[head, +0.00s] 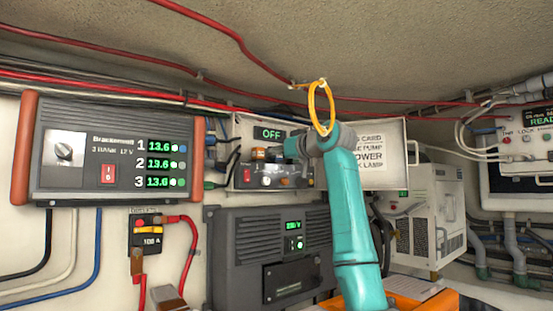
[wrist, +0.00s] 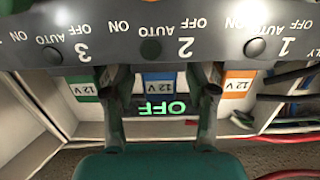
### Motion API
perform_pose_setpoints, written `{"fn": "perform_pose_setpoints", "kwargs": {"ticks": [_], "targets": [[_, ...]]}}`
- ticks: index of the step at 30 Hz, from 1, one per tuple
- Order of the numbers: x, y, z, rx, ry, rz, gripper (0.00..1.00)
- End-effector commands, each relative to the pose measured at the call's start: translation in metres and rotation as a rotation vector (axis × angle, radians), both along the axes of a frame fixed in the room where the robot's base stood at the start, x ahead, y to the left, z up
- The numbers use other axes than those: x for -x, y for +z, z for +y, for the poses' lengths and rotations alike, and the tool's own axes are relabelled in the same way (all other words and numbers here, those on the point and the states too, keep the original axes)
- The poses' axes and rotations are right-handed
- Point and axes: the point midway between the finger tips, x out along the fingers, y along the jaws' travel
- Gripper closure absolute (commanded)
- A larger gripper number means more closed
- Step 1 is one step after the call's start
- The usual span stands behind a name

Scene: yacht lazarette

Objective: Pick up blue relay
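The blue relay (wrist: 160,88), labelled 12 V, shows upside down in the wrist view, in the middle of a row behind a dark switch panel. A green relay (wrist: 83,89) is on its left and an orange relay (wrist: 236,84) on its right. My gripper (wrist: 161,80) is open, with one finger on each side of the blue relay and visible gaps between. I cannot tell how deep the fingertips reach, as the panel edge covers them. In the head view my gripper (head: 296,150) is at the switch panel, and I cannot make out the blue relay.
The dark switch panel (head: 268,183) has several knobs, and a green OFF display (head: 270,133) is above it. A battery charger (head: 105,150) hangs at left. A grey unit (head: 270,255) is below. A white lettered panel (head: 392,155) is at right. Red cables (head: 110,90) run along the wall.

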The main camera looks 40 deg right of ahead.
Motion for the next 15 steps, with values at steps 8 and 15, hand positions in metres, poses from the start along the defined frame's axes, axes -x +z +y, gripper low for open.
{"fn": "perform_pose_setpoints", "kwargs": {"ticks": [8, 15], "targets": [[0.0003, 0.0000, -0.0002, 0.000, 0.000, 0.000, 0.99], [0.0004, 0.0003, 0.0000, 0.000, 0.000, 0.000, 0.99]]}}
